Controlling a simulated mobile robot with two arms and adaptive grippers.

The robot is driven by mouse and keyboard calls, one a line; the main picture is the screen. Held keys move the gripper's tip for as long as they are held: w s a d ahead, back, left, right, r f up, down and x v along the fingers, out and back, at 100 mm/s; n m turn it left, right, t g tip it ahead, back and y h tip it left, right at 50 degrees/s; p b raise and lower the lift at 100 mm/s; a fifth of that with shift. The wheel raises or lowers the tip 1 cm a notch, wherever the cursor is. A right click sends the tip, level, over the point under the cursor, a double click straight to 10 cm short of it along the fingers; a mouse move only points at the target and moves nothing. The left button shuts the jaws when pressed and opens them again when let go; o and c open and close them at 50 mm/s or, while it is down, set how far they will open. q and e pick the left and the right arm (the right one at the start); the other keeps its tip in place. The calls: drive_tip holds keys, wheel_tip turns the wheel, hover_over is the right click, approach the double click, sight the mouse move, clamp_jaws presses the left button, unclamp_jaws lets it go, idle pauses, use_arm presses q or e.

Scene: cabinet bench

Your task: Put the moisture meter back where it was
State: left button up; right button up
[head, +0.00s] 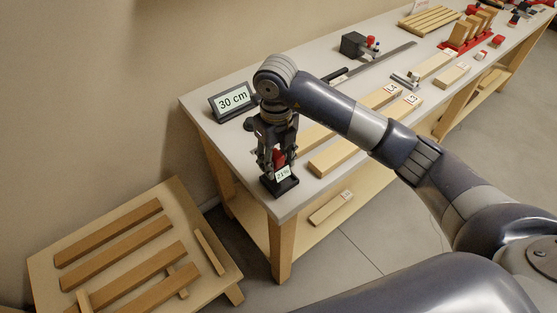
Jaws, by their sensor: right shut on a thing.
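The moisture meter (281,158) is a small red device with a light display reading about 21%. It is upright at the near left end of the bench, at a black holder (283,187). My right gripper (276,165) points down from above and is shut on the meter. Whether the meter rests fully in the holder or is just above it I cannot tell, as the fingers hide part of it. My left gripper is not in view.
Labelled wooden boards (337,157) lie to the right on the bench (210,137). A red rack (468,38) with wooden blocks is farther back. A slatted wooden pallet (130,245) stands at lower left.

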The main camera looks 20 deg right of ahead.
sight(279, 167)
drive_tip(key=shift+w+d, duration=0.2)
drive_tip(key=shift+d, duration=0.15)
wheel_tip(279, 167, down, 3)
drive_tip(key=shift+f+p, duration=0.1)
drive_tip(key=shift+p, duration=0.8)
drive_tip(key=shift+w+f, duration=0.1)
drive_tip(key=shift+f, duration=0.2)
drive_tip(key=o, duration=1.1)
drive_tip(key=shift+o, duration=0.2)
